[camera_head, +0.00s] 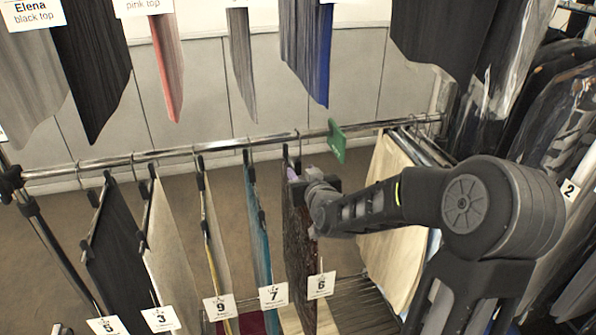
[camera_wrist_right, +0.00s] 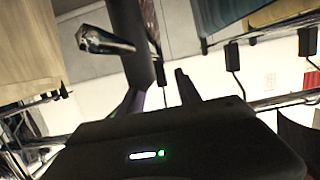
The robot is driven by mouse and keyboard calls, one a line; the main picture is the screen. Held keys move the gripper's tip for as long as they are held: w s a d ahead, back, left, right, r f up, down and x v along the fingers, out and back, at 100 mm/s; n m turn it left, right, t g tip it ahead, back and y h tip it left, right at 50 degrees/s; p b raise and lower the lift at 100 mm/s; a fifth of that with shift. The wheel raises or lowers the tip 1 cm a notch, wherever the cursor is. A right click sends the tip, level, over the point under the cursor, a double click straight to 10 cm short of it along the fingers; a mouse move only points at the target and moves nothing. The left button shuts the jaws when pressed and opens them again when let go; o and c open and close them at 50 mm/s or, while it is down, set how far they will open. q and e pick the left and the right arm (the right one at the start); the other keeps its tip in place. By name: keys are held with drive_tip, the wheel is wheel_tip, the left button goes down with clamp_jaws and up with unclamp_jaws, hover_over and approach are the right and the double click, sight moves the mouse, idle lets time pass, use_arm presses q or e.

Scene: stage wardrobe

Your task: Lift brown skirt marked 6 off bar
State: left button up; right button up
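The dark brown skirt (camera_head: 298,245) hangs on the lower bar (camera_head: 222,146), with a white tag marked 6 (camera_head: 321,285) at its lower edge. My right gripper (camera_head: 308,183) is at the top of this skirt, just below the bar, and partly hides its hanger. In the right wrist view, its two fingers (camera_wrist_right: 160,92) stand apart, with a thin dark hanger part (camera_wrist_right: 160,72) seen between or just beyond them. A narrow strip of brown skirt (camera_wrist_right: 151,22) shows above. I cannot tell whether the fingers touch the hanger. My left gripper is not in view.
A teal garment marked 7 (camera_head: 258,225) hangs close on the left, then garments marked 9, 3 and 5. A green marker (camera_head: 337,141) sits on the bar at right. Cream garments (camera_head: 393,245) hang beyond my right arm. More clothes hang above.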

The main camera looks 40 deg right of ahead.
sight(298, 166)
drive_tip(key=shift+b+x, duration=0.75)
drive_tip(key=shift+x, duration=1.5)
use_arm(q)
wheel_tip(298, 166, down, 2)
use_arm(e)
drive_tip(key=shift+c, duration=0.2)
clamp_jaws()
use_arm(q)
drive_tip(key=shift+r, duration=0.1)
use_arm(e)
drive_tip(key=shift+r, duration=0.3)
use_arm(q)
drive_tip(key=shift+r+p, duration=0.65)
drive_tip(key=shift+p, duration=0.15)
use_arm(e)
drive_tip(key=shift+d+r, duration=0.1)
drive_tip(key=shift+r, duration=1.45)
drive_tip(key=shift+r, duration=0.1)
